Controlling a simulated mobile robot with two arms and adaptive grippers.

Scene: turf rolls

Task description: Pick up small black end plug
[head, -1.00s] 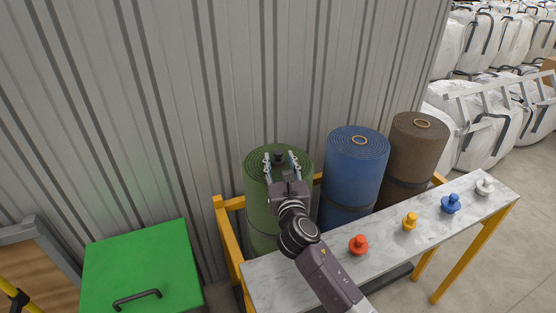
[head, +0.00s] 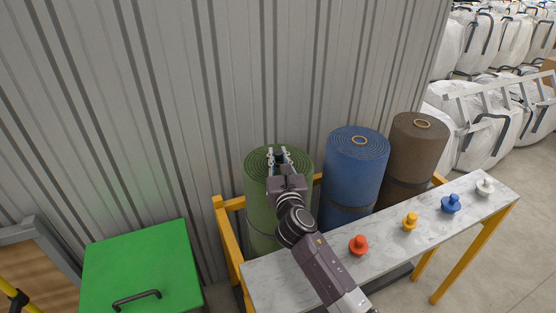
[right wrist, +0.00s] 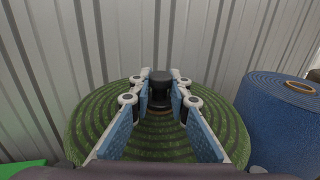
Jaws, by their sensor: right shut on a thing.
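The small black end plug (right wrist: 160,86) stands upright at the centre of the top of the green turf roll (right wrist: 85,135), with its wider lower part at the roll's core. In the head view the green roll (head: 255,200) stands left of the blue one, and the plug is mostly hidden by my fingers. My right gripper (head: 278,157) is over the roll's top, shut on the plug, with one finger on each side of it. In the right wrist view its blue-padded fingers (right wrist: 160,98) flank the plug. My left gripper is not in view.
A blue roll (head: 355,170) and a brown roll (head: 412,160) stand to the right. A marble-look shelf (head: 430,235) in front holds red (head: 358,244), yellow (head: 410,222), blue (head: 451,204) and white (head: 485,187) plugs. The corrugated wall (head: 200,90) is close behind. A green lid (head: 140,265) is at left.

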